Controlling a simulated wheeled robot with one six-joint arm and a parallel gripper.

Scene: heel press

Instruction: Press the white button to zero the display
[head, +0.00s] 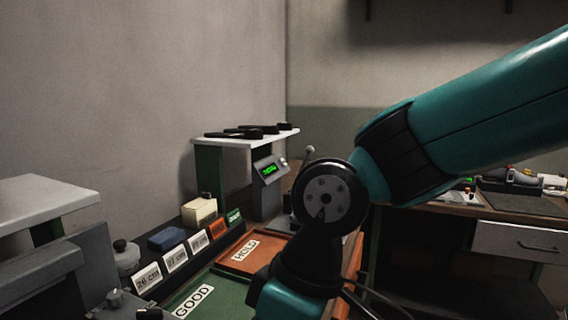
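A grey display box (269,171) with lit green characters stands at the back of the bench, under the edge of a white shelf. The characters are too small to read surely. A small pale knob or button (283,161) shows at the box's upper right edge; I cannot tell if it is the white button. My teal arm comes in from the right, bends at a black joint in front of the bench and runs down out of the bottom edge. My gripper is not in view. My arm hides part of the bench right of the display.
A green tray marked GOOD (206,296) and an orange tray marked HOLD (252,252) lie in front. A row of size labels (175,258), a blue block (166,239) and a cream box (199,212) line the left. The white shelf (243,140) carries black items.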

